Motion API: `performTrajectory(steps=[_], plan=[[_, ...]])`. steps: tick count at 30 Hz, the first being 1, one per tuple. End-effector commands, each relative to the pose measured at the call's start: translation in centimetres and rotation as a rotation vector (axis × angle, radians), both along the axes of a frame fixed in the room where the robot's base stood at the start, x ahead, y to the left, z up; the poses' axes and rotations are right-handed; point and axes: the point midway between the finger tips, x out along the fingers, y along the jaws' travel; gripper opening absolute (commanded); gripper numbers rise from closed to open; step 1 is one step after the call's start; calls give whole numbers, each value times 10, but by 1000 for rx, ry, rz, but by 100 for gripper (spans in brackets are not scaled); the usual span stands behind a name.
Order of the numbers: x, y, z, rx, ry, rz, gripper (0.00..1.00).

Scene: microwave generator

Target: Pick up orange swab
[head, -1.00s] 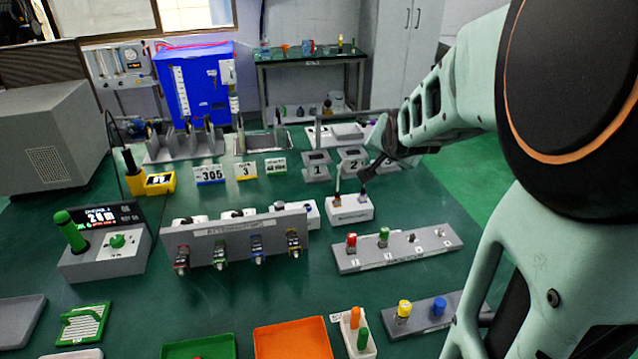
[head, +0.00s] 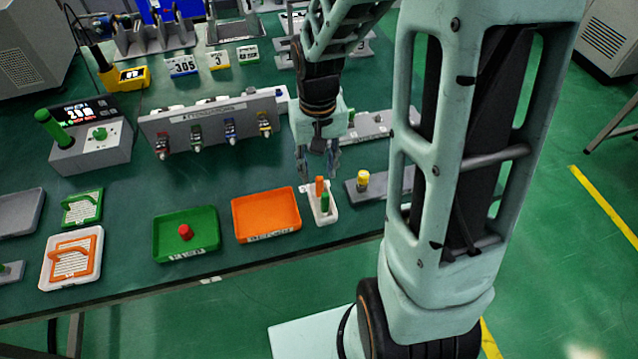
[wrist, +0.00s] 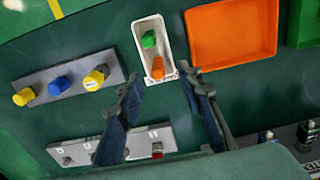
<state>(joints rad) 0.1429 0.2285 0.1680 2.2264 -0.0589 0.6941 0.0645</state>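The orange swab (head: 319,185) stands beside the green swab (head: 325,203) in a small white holder (head: 331,216) near the table's front edge. In the wrist view the orange swab (wrist: 157,68) is at the near end of the white holder (wrist: 139,38), with the green swab (wrist: 148,40) beyond it. My gripper (head: 319,170) points down just behind and above the orange swab. In the wrist view its two fingers (wrist: 162,82) are spread apart, with nothing between the tips. The orange swab lies just past the gap between them.
An orange tray (head: 266,213) is just left of the holder, and a green tray (head: 165,240) with a red-topped item (head: 185,232) is farther left. A grey rack (wrist: 92,75) with yellow and blue caps stands close on the holder's other side.

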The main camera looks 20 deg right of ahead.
Motion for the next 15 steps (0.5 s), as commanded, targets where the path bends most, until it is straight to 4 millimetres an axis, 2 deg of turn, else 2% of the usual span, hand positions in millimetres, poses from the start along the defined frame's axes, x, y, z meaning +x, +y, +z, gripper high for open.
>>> performTrajectory(steps=[8,15], plan=[[1,-1,-22,0,1,-2,33],[4,-4,-55,0,1,-2,33]])
